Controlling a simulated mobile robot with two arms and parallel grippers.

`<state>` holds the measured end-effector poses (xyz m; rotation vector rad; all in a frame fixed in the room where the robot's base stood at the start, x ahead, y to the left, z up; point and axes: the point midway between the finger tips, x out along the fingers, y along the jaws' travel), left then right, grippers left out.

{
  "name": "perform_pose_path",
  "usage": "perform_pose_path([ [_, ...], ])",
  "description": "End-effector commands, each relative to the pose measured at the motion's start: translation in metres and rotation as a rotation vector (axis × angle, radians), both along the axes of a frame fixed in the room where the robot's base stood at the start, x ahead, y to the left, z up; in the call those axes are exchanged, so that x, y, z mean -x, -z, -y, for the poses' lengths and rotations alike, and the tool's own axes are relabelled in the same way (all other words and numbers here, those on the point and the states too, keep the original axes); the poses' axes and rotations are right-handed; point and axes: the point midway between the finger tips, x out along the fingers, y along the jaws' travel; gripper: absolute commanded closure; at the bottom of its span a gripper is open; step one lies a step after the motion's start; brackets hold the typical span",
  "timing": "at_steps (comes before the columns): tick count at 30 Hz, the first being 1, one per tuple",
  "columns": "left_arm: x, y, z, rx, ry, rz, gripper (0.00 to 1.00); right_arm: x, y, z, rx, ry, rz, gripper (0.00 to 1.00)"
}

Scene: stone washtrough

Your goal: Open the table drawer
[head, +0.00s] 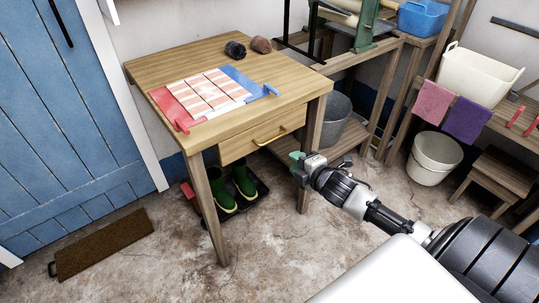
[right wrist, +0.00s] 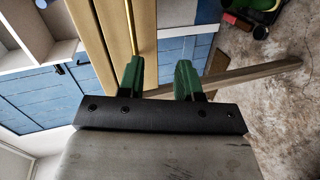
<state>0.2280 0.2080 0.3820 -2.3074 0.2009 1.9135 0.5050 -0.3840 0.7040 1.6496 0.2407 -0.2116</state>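The wooden table (head: 215,57) has a drawer (head: 240,143) in its front, which looks shut. A yellow bar handle (head: 271,138) runs across the drawer front. My right gripper (head: 297,158) is just right of and below the handle, near the right front table leg. In the right wrist view its green fingers (right wrist: 159,66) are apart with nothing between them. The handle (right wrist: 129,25) shows there as a thin yellow bar, in line with the left finger and partly hidden by it. Contact cannot be told. My left gripper is not in view.
A grey bucket (head: 335,118) is right of the table, and a cream bucket (head: 434,158) stands farther right. The floor in front is clear.

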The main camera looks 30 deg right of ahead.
Motion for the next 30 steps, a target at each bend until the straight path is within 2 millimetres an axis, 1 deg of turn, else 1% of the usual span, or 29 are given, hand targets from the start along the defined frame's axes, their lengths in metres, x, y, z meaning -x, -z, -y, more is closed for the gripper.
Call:
perform_pose_path([
  [1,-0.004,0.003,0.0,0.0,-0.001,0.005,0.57,-0.003,-0.01,-0.005,0.038,-0.031,0.035,0.65],
  [3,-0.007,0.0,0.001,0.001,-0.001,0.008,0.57,-0.005,-0.024,-0.01,0.07,-0.057,0.064,0.65],
  [7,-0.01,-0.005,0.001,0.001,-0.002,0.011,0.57,-0.011,-0.033,-0.014,0.09,-0.071,0.082,0.65],
  [11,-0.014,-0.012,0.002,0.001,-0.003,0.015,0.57,-0.026,-0.029,-0.014,0.088,-0.07,0.082,0.65],
  [21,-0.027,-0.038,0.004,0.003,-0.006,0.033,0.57,-0.082,-0.017,-0.019,0.086,-0.069,0.082,0.65],
  [25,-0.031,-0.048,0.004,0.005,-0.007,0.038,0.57,-0.098,-0.013,-0.021,0.086,-0.069,0.081,0.65],
  [30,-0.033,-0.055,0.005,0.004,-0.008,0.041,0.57,-0.108,-0.011,-0.021,0.086,-0.069,0.079,0.65],
])
